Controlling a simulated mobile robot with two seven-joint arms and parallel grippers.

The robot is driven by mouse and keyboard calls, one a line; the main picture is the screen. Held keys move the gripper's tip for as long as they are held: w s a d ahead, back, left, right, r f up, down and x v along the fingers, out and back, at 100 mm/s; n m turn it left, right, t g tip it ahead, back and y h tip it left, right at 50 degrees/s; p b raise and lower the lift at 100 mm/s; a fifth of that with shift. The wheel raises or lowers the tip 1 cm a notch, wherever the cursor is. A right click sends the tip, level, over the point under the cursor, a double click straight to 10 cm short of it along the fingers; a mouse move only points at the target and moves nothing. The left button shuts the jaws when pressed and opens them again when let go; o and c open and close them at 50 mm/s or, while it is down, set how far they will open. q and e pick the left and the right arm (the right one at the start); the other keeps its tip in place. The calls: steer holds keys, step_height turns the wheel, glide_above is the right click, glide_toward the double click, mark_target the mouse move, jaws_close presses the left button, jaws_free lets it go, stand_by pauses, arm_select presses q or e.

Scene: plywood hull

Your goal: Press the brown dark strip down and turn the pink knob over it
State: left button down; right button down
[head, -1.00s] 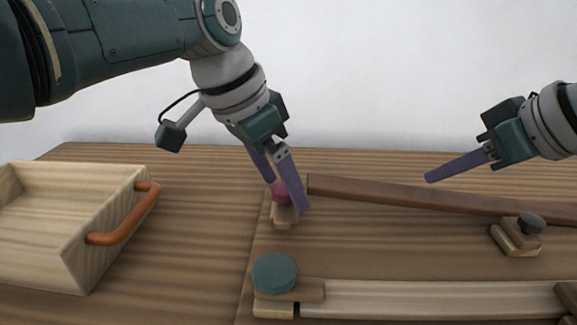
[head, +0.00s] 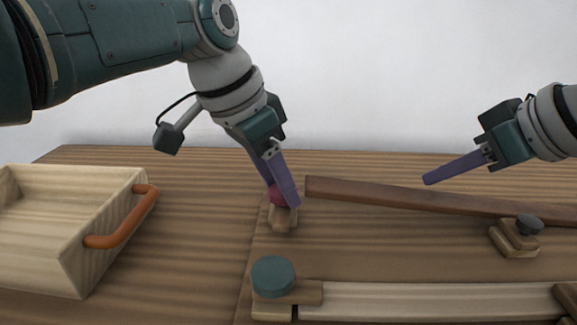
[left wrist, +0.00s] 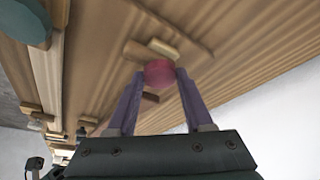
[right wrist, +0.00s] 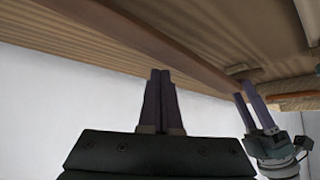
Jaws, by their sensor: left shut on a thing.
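The brown dark strip (head: 420,195) runs from just right of the pink knob (head: 276,196) to the right edge; whether its left end lies flat, I cannot tell. The strip also crosses the right wrist view (right wrist: 160,42), and its end shows in the left wrist view (left wrist: 150,97). My left gripper (head: 284,200) is shut on the pink knob, whose top shows between the fingers in the left wrist view (left wrist: 159,73). The knob's small wooden tab (head: 284,222) points toward the front, not over the strip. My right gripper (head: 428,181) is shut and empty, above the strip.
A dark grey knob (head: 529,225) on wooden blocks stands in front of the strip at the right. A teal knob (head: 272,275) has its tab over the left end of a pale strip (head: 430,301). A wooden box (head: 85,240) with an orange handle (head: 125,228) stands at left.

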mark_target(440, 203)
steer(key=shift+f, duration=0.2)
steer(key=shift+f, duration=0.6)
steer(key=shift+f, duration=1.7)
stand_by(0.4)
arm_select(q)
steer(key=shift+d+n+t+y, duration=0.1)
steer(key=shift+n+t+y, duration=0.3)
steer(key=shift+n, duration=1)
